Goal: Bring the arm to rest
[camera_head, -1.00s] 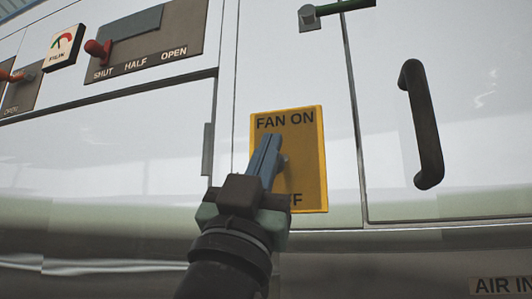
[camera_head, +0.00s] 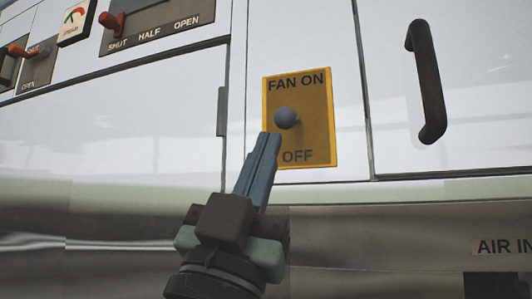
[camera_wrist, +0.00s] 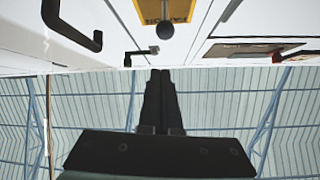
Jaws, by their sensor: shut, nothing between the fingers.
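My gripper (camera_head: 268,140) is shut and empty, its blue fingers pressed together and pointing up in the head view. Its tips are just below and left of the grey knob (camera_head: 286,118) on the yellow fan plate (camera_head: 317,140). The plate reads FAN ON at the top and OFF at the bottom. In the wrist view my gripper (camera_wrist: 160,72) shows its shut fingers below the dark knob (camera_wrist: 165,30), with a gap in the picture between them. The yellow plate (camera_wrist: 178,10) is cut off at the top there.
A dark door handle (camera_head: 428,85) is on the white panel to the right. A lever plate (camera_head: 165,25) marked SHUT, HALF, OPEN with a red knob (camera_head: 110,20) is at upper left. The lower left panel is bare.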

